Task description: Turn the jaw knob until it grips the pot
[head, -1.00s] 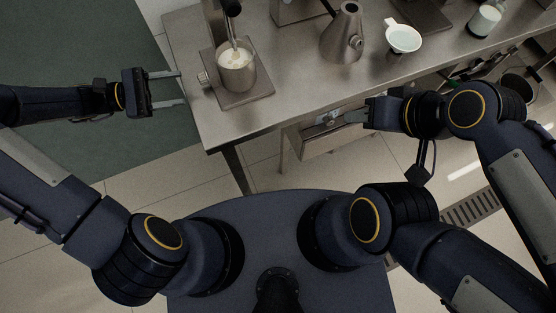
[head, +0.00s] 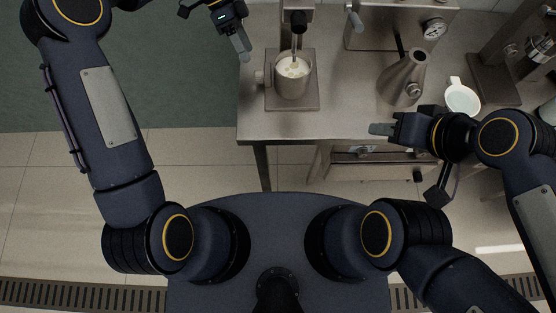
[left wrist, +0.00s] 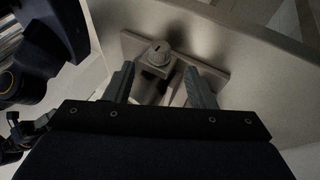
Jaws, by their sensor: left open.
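The steel pot (head: 292,78) holds a pale, foamy liquid. It stands on a square metal plate (head: 312,103) under a vertical spindle.
The steel counter (head: 350,120) has a conical flask (head: 403,80) and a white cup (head: 462,97) to the right of the pot. A metal box with a gauge (head: 434,29) stands behind. A drawer (head: 375,165) shows below the front edge. Left of the counter is open floor.

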